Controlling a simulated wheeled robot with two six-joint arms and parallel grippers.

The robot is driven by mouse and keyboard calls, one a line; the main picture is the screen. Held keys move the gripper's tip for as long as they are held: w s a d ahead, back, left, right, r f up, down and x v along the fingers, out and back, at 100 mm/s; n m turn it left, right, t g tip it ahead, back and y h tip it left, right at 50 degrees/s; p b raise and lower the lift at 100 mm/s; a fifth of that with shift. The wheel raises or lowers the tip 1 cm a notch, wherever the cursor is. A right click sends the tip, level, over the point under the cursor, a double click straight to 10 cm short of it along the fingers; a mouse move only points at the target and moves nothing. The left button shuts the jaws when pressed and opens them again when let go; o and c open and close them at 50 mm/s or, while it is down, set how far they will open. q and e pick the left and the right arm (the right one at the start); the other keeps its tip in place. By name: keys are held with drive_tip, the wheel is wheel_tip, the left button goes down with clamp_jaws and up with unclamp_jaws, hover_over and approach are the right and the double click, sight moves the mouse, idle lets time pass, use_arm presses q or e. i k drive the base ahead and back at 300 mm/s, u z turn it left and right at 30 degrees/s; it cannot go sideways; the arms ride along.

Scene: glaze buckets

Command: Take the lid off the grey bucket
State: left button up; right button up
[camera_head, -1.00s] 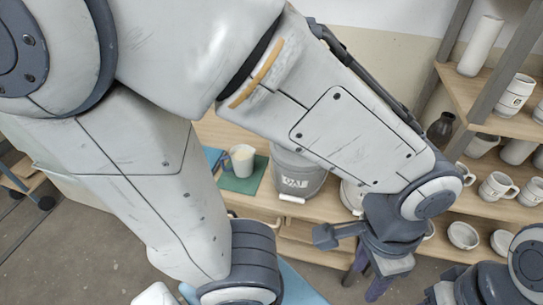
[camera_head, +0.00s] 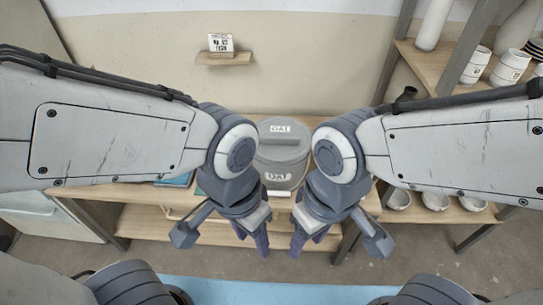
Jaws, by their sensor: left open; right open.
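The grey bucket (camera_head: 278,178) stands on the wooden table between my two arms, with a pale label on its front. Its grey lid (camera_head: 283,132) is on top, with a bar handle and a label. Both wrists partly hide the bucket's sides. My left gripper (camera_head: 253,238) is open and empty, low and to the left in front of the bucket, apart from the lid. My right gripper (camera_head: 309,240) is open and empty, low and to the right in front of it, also apart from the lid.
The wooden table (camera_head: 143,222) has a lower shelf. A small wall shelf (camera_head: 224,58) holds a card (camera_head: 221,42). A rack at the right holds mugs and several bowls (camera_head: 435,201). A blue item (camera_head: 177,180) lies left of the bucket, partly hidden by my arm.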

sight(282, 139)
drive_tip(key=u, duration=0.25)
drive_tip(key=i, duration=0.5)
drive_tip(key=z, duration=1.3)
